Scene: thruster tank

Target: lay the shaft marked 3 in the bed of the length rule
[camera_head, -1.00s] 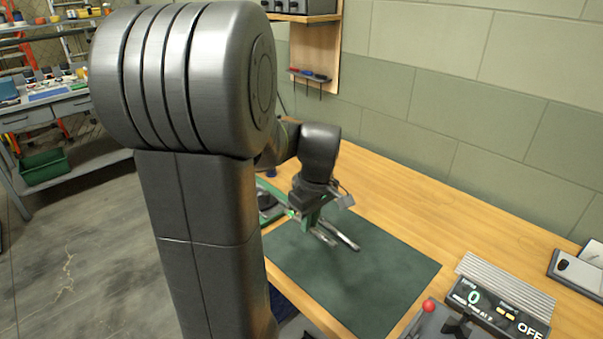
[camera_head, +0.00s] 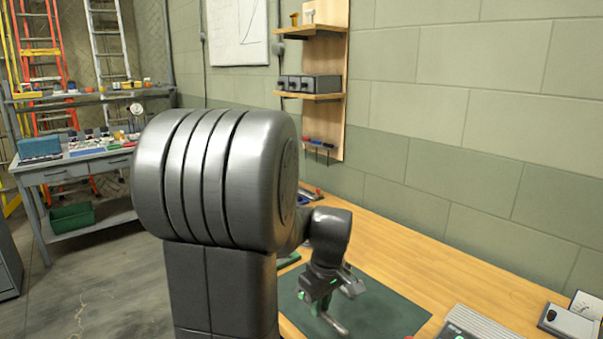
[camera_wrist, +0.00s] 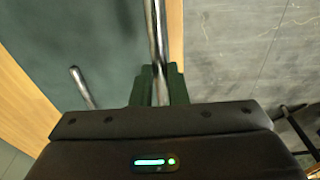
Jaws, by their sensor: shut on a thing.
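My gripper (camera_wrist: 160,88) is shut on a metal shaft (camera_wrist: 156,35), which runs up out of the wrist view between the green fingers. In the head view my gripper (camera_head: 320,303) is over the green mat (camera_head: 378,312), with a shiny rod end (camera_head: 335,325) below it. A second metal rod (camera_wrist: 82,87) shows left of the fingers in the wrist view, apart from the held one. No number is readable on either rod, so I cannot tell which is marked 3. I cannot make out the length rule or its bed.
The wooden bench (camera_head: 430,255) runs along the block wall, with free room behind the mat. A ribbed grey device (camera_head: 478,325) stands at the front right. A small dark-based item (camera_head: 570,322) lies farther right. A wall shelf (camera_head: 312,97) is above the bench.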

